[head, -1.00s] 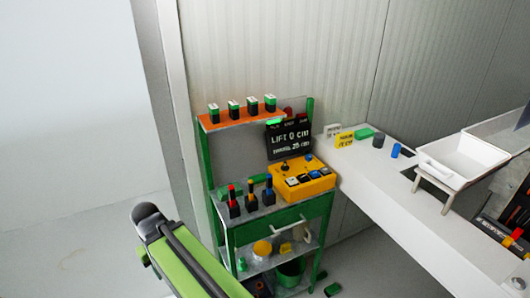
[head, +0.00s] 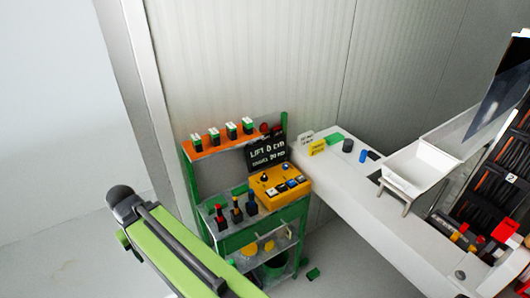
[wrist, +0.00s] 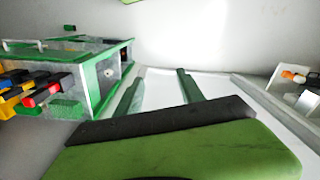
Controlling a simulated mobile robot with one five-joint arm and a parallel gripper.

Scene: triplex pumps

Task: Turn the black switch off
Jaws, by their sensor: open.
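In the head view a yellow control box (head: 280,186) sits on the green trolley (head: 228,240). It has a row of dark, white and blue switches on its front and a small dark knob (head: 264,177) at its back left. Which of these is the black switch is too small to tell. My gripper (wrist: 160,82) is open and empty in the wrist view, its two green fingers apart over pale floor. The trolley and part of its coloured items show to its left there, apart from the fingers. In the head view only my green arm shows, left of the trolley.
Several black pieces with coloured tops (head: 237,212) stand left of the box. A black lift display (head: 267,153) stands behind it. A white bench (head: 400,215) to the right carries a white tray (head: 419,166).

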